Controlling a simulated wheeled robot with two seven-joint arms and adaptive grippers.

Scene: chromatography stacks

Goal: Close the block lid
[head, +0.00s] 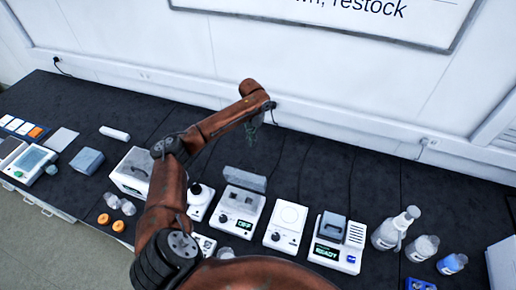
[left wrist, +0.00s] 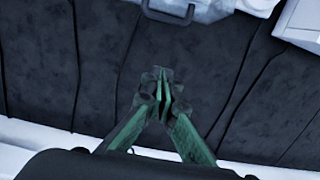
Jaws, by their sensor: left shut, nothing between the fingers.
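The dry block (head: 237,213) is a white unit with a dark display reading OFF, standing in the row of devices on the black bench. Its grey translucent lid (head: 245,178) stands raised at the back of the unit. In the left wrist view a lid with a dark bar handle (left wrist: 168,14) shows at the top edge, apart from my fingers. My left gripper (head: 251,134) is over the bare bench behind the block, beyond the raised lid. In the left wrist view its green fingers (left wrist: 165,100) are together and empty. My right gripper is not seen.
A white unit with a round plate (head: 286,222) and a READY unit (head: 338,243) stand right of the block. A round-topped device (head: 200,200) stands close on its left. Bottles (head: 395,232) are farther right. The bench behind the row is mostly clear, up to the wall.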

